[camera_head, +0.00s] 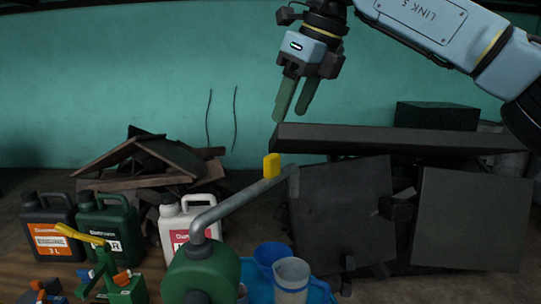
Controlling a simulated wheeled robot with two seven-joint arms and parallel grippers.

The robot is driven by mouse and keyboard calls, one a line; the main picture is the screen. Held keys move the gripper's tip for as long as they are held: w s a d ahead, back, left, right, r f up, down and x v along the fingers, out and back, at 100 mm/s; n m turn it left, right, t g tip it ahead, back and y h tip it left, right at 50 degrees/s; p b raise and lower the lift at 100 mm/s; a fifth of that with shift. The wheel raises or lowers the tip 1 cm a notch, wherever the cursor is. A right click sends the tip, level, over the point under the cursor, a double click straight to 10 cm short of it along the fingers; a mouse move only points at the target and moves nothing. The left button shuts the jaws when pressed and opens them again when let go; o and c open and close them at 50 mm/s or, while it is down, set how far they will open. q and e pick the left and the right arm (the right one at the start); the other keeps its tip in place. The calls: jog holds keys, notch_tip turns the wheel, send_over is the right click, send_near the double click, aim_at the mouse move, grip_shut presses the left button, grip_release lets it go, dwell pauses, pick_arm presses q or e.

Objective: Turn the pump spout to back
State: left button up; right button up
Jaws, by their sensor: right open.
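The pump has a round green body (205,277) at the bottom centre, standing upright. Its grey spout (240,201) rises from the top of the body, bends, and runs up and to the right in the picture, ending at a dark tip. A yellow block (271,167) sits on the spout near its far end. My right gripper (291,114) hangs above the spout's end, apart from it, with its green fingers pointing down, open and empty. My left gripper is not in view.
Blue and grey cups (292,276) stand right of the pump. Several jugs, including a white one (176,222), stand on its left, with a green tool with a yellow handle (83,234) in front. Dark panels (344,212) and a rubble pile (160,165) lie behind.

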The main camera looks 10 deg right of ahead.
aim_at(273, 155)
jog(key=x, duration=0.5)
jog(key=shift+a+f, duration=0.15)
jog(key=shift+f, duration=0.25)
jog(key=p+x, duration=0.1)
jog(key=x, duration=0.4)
jog(key=shift+w+r, duration=0.1)
jog(key=shift+w+a+f, duration=0.1)
jog(key=shift+w+f, duration=0.05)
jog(key=shift+f, duration=0.2)
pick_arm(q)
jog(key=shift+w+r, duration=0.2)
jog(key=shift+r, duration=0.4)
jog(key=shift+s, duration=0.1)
pick_arm(e)
jog(key=shift+c, duration=0.3)
jog(key=shift+c, duration=1.1)
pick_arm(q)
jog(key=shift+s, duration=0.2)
pick_arm(e)
grip_shut()
